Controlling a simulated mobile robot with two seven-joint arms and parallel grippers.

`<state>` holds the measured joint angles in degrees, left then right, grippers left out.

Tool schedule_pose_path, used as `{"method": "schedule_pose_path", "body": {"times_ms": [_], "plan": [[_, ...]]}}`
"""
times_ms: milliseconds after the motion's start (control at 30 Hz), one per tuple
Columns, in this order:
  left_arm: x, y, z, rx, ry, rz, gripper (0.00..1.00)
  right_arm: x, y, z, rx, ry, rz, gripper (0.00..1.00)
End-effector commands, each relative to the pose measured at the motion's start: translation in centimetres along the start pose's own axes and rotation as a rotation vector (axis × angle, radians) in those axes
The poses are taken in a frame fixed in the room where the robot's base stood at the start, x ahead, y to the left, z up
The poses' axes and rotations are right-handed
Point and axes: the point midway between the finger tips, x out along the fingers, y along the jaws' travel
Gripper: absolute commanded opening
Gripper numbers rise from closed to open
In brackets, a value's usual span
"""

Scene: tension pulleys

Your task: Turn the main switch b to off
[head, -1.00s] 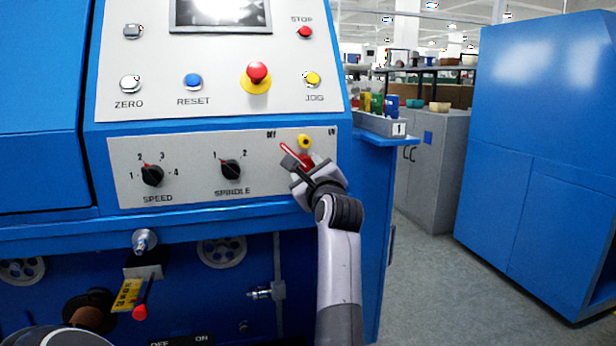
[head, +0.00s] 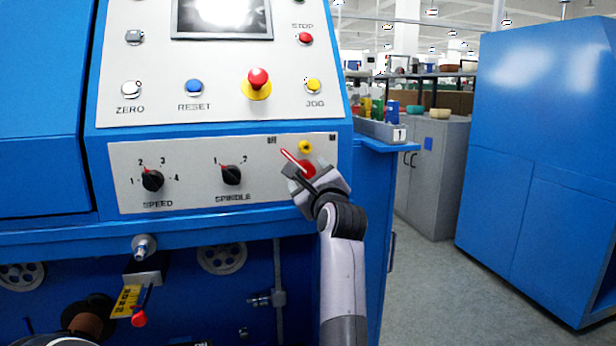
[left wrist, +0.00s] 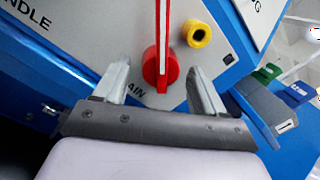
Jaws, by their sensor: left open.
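The main switch is a red rotary handle with a white stripe (head: 291,158) at the right end of the lower grey panel. It points up and left, toward a small label at the panel's upper left of it. In the left wrist view the red handle (left wrist: 161,70) stands upright in the picture, above a partly covered label ending in "AIN". My left gripper (head: 303,178) is open at the switch, and its fingers (left wrist: 158,80) stand on either side of the red knob, with gaps visible. The gripper partly hides the knob in the head view. My right gripper is not in view.
A yellow knob (head: 305,147) sits close above the switch. SPEED (head: 152,180) and SPINDLE (head: 231,175) dials are to its left. A red emergency button (head: 258,79) and a JOG button (head: 313,86) are above. A shelf with coloured bins (head: 380,130) is at the right.

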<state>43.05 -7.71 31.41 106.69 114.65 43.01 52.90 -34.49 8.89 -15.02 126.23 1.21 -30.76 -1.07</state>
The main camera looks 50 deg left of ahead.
Motion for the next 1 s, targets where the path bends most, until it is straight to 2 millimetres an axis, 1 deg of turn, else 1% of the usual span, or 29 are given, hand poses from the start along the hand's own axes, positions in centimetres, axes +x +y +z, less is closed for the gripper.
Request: {"method": "schedule_pose_path", "body": {"times_ms": [133, 200, 300, 400, 567, 1000], "plan": [[-2.5, 0.1, -0.3, -0.002, 0.003, -0.001, 0.70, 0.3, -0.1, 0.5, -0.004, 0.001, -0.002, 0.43], [-3.6, 0.1, -0.3, -0.002, 0.002, 0.000, 0.70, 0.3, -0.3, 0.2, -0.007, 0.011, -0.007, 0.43], [-5.0, 0.1, -0.3, -0.002, 0.002, -0.001, 0.70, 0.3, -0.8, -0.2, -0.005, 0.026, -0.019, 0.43], [-5.8, 0.1, -0.1, -0.001, 0.001, 0.000, 0.70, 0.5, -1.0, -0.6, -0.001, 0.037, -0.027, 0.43], [-6.2, 0.0, 0.0, -0.001, 0.000, 0.000, 0.70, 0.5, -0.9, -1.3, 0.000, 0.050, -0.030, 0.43], [-6.2, 0.0, 0.0, -0.001, 0.000, 0.001, 0.70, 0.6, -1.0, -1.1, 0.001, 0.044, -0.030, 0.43]]}}
